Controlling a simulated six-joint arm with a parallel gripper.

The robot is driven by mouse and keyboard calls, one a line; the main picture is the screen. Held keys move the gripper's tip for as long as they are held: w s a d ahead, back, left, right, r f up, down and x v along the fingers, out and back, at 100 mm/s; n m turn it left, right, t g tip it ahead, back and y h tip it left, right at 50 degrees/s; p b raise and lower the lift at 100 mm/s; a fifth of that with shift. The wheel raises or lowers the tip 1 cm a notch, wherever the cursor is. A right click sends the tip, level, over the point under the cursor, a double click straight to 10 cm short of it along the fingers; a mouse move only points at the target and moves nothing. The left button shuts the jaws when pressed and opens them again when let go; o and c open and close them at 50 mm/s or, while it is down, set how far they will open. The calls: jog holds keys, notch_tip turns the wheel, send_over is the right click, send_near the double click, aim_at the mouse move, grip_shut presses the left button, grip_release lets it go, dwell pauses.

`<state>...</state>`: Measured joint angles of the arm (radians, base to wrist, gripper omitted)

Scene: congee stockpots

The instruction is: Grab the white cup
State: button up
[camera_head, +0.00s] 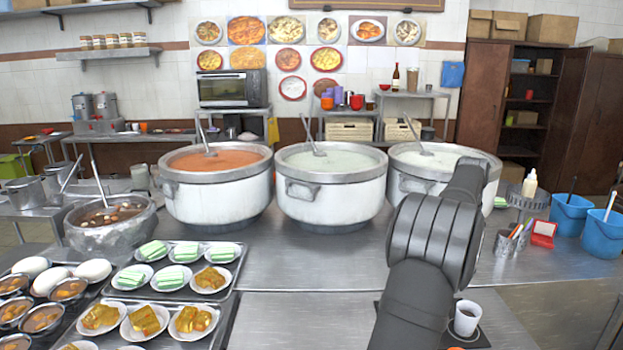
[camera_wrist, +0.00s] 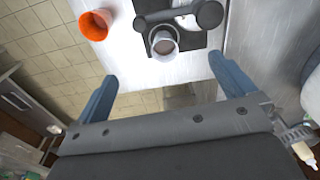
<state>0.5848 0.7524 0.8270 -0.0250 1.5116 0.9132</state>
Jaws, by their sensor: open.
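The white cup (camera_head: 466,318) stands upright on a dark mat (camera_head: 484,340) at the lower right of the head view, just right of my arm. In the wrist view the white cup (camera_wrist: 158,33) shows from above near the top middle, with something dark inside. My gripper (camera_wrist: 168,82) is open and empty, with its two blue-grey fingers spread wide. The cup lies beyond the fingertips and roughly between them from side to side, apart from both. My arm hides the gripper in the head view.
An orange cup (camera_wrist: 95,25) stands left of the mat in the wrist view, and a round black object (camera_wrist: 208,14) lies close right of the white cup. Large stockpots (camera_head: 330,190) stand behind. Trays of small dishes (camera_head: 175,270) fill the left. Steel counter is clear in the middle.

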jog(key=shift+c, duration=1.3)
